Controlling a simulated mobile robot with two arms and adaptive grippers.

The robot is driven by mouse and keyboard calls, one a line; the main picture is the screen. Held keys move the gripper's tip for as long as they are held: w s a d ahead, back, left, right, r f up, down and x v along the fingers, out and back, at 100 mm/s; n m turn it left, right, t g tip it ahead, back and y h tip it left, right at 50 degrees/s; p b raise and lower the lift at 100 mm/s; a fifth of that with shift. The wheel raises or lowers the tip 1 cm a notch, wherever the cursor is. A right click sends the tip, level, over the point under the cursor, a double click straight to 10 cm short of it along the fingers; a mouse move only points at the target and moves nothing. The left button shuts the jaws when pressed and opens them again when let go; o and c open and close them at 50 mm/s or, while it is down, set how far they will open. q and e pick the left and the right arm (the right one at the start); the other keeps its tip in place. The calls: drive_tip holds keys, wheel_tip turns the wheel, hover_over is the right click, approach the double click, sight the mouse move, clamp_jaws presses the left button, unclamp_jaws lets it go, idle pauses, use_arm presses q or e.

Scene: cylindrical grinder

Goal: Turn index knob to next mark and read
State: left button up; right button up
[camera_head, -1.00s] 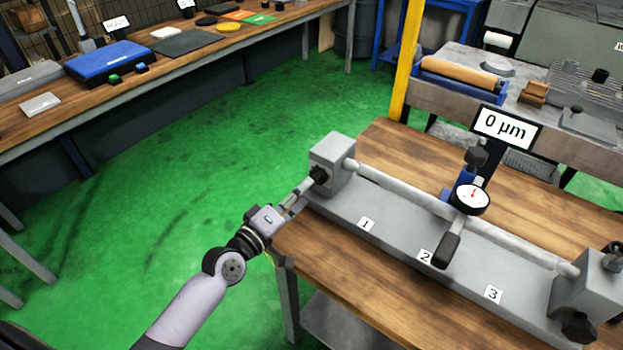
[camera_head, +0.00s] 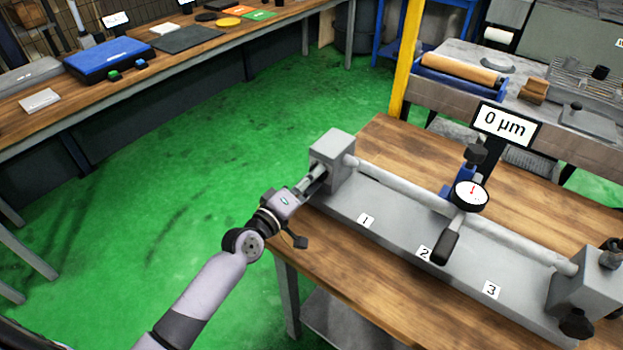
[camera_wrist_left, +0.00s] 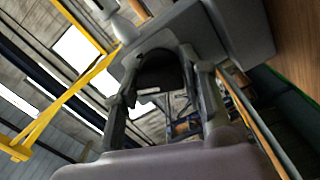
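The index knob is a black knob on the grey headstock block (camera_head: 333,150) of the bench fixture. In the left wrist view the index knob (camera_wrist_left: 160,72) sits between my left fingers, which appear to press on its two sides. In the head view my left gripper (camera_head: 318,178) covers the knob, so its mark cannot be read. The dial gauge (camera_head: 471,195) stands on the shaft near label 2, with its red hand pointing about upward. The display (camera_head: 504,125) behind it reads "0 µm". My right gripper is not seen.
A grey shaft (camera_head: 405,188) runs from the headstock to the tailstock (camera_head: 588,290) at the right. The grey base carries labels 1, 2 and 3. A wooden table (camera_head: 385,135) supports the fixture. Another bench (camera_head: 150,85) stands at the back left, with green floor between.

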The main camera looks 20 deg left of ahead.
use_arm(q)
drive_tip(key=c, duration=0.6)
drive_tip(key=shift+m, duration=0.3)
drive_tip(key=m, duration=0.3)
drive_tip(key=m+p, duration=0.1)
drive_tip(key=m, duration=0.4)
drive_tip(key=shift+f+p, duration=0.1)
drive_tip(key=shift+p, duration=0.25)
drive_tip(key=shift+m, duration=0.3)
drive_tip(key=o, duration=1.1)
